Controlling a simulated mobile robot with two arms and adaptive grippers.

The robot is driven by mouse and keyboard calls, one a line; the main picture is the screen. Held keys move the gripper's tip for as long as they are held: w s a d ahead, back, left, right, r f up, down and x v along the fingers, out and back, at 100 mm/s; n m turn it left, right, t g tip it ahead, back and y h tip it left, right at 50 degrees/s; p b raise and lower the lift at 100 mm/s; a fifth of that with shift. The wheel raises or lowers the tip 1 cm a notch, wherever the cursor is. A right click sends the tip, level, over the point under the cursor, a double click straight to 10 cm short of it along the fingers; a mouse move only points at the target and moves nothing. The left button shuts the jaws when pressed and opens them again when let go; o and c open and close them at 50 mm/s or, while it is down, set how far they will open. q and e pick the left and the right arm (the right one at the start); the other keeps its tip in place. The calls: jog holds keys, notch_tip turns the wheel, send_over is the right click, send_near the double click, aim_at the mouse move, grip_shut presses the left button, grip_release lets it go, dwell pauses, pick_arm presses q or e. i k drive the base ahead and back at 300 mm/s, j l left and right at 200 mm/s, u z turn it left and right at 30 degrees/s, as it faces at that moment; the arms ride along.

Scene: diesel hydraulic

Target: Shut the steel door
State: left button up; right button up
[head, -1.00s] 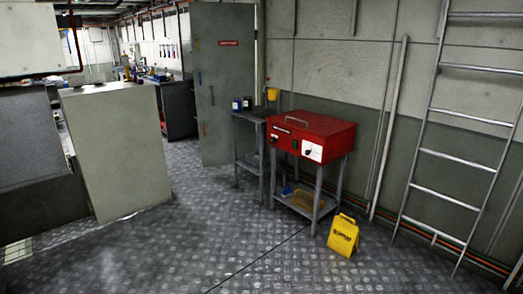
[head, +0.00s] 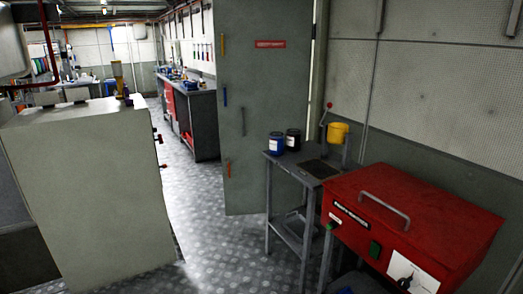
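The steel door (head: 262,110) is a tall grey-green panel in the middle of the head view. It stands open, with a red label near its top and several small coloured handles or latches along its left side. The doorway opening lies to its left, and a workshop shows through it. The door's right edge is close to the wall by the small metal stand. Neither of my grippers is in view.
A red machine (head: 410,230) on a stand fills the lower right. A small metal table (head: 315,170) with two cans and a yellow cup (head: 338,132) stands beside the door. A grey cabinet (head: 85,195) stands at left. Bare tread-plate floor (head: 205,225) lies between.

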aim_at(264, 70)
jog(key=i+j, duration=0.1)
jog(key=i, duration=1.85)
jog(key=j+u, duration=0.05)
jog(key=j, duration=0.05)
